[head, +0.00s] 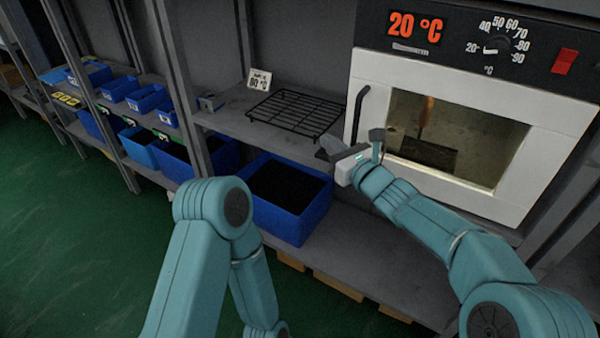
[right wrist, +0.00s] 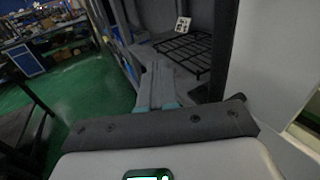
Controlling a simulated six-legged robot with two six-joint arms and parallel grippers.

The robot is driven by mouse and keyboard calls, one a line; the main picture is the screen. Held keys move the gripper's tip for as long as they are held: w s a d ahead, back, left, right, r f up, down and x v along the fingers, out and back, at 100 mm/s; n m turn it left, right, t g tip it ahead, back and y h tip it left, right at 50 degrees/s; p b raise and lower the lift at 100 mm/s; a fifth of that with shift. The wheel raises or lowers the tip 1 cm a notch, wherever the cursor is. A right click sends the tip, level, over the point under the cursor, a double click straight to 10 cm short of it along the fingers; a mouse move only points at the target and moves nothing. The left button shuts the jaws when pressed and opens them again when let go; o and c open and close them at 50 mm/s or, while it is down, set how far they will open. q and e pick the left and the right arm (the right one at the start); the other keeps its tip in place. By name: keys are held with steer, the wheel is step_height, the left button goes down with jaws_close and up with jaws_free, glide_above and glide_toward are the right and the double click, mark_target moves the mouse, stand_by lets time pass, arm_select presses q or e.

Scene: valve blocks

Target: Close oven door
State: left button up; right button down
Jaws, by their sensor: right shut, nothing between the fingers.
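The oven door (head: 370,75) is a white frame around a dark window, on the right of the head view. It looks flush or nearly flush with the oven front; I cannot tell if a small gap is left. Its black handle (head: 358,112) stands upright along the door's left side. My right gripper (head: 329,147) is shut and empty, just left of the door's lower left part and below the handle. In the right wrist view its fingers (right wrist: 158,84) point toward the shelf, with a pale surface, probably the door, close on the right. My left gripper is not in view.
A black wire rack (head: 295,112) and a small sign (head: 259,79) are on the shelf left of the oven. A blue bin (head: 285,215) stands below the shelf. Above the door a panel (head: 480,40) reads 20 °C. Green floor lies clear at left.

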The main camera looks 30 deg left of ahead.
steer(key=s+a+b, duration=0.1)
steer(key=s+b, duration=0.3)
steer(key=s, duration=0.5)
steer(key=w+d+f+m+t+h+p, duration=0.1)
steer(key=w+d+f+m+h+p, duration=0.35)
steer(key=d, duration=0.65)
steer(key=s+d+f+n+g+p, duration=0.1)
steer(key=d+f+n+g, duration=0.1)
steer(key=d+f, duration=0.3)
steer(key=s+d+f+n+g+p, duration=0.1)
steer(key=d+f+n+p, duration=0.1)
steer(key=f, duration=0.5)
steer(key=s+d+f+n+g+h+p, duration=0.1)
steer(key=s+d+f+n+g+h, duration=0.1)
steer(key=s+d+f+n, duration=0.3)
steer(key=s+d+f+n+g+h+p, duration=0.1)
steer(key=s+d+f+n, duration=0.4)
steer(key=s+n, duration=0.5)
steer(key=s+d+f+n+g+h+p, duration=0.2)
steer(key=s+d+f+n, duration=0.4)
steer(key=s, duration=0.7)
steer(key=shift+d+n+g+h, duration=0.65)
steer(key=shift+n+g+h, duration=0.1)
steer(key=shift+g+h, duration=0.2)
